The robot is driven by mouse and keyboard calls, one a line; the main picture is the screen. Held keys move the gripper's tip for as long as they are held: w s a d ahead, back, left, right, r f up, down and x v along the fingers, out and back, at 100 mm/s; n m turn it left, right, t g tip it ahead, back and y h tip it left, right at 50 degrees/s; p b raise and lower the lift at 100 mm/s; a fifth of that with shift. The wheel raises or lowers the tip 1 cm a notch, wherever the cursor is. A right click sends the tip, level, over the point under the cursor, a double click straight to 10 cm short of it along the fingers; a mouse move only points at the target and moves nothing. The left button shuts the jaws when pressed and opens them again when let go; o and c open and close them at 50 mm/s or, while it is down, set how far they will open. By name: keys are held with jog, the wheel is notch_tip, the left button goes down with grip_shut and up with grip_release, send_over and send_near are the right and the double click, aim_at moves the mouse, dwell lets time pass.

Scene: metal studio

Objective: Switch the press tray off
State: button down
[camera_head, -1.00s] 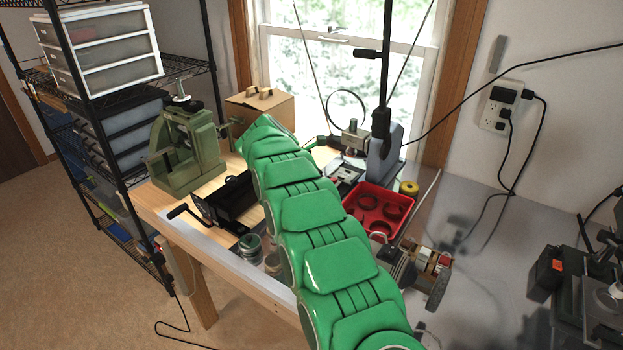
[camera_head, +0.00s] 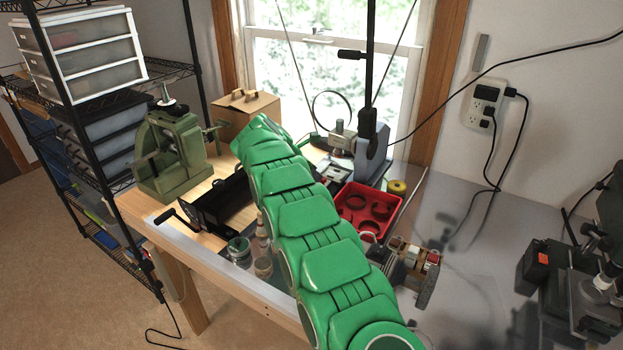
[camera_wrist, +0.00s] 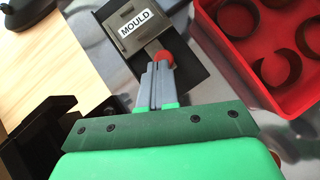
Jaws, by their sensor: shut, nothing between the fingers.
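In the wrist view a dark tray (camera_wrist: 187,77) carries a grey metal plate (camera_wrist: 122,27) with a white MOULD label. A metal lever with a round red knob (camera_wrist: 165,60) runs from the plate toward me. My gripper (camera_wrist: 158,67) is shut and empty. Its tips are right at the red knob and overlap it in the picture; I cannot tell whether they touch. In the head view the tray (camera_head: 334,169) shows only partly behind my green arm, below the window, and my gripper is hidden there.
A red bin of dark rings (camera_head: 367,210) stands close to the right of the tray. A black box with a crank (camera_head: 222,203) and a green press (camera_head: 172,158) stand to the left. Small jars (camera_head: 239,250) stand near the front edge. Bare grey bench (camera_head: 480,235) lies to the right.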

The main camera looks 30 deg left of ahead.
jog(key=shift+w+f, duration=0.2)
jog(key=shift+w, duration=0.6)
jog(key=shift+w+d+f, duration=0.1)
jog(key=shift+w, duration=0.3)
jog(key=shift+s, duration=0.4)
jog(key=s+a, duration=0.1)
jog(key=s+a+r, duration=0.1)
jog(key=s, duration=0.1)
jog(key=shift+s+a+r, duration=0.15)
jog(key=shift+s+a, duration=0.05)
jog(key=v, duration=0.9)
jog(key=shift+r, duration=0.25)
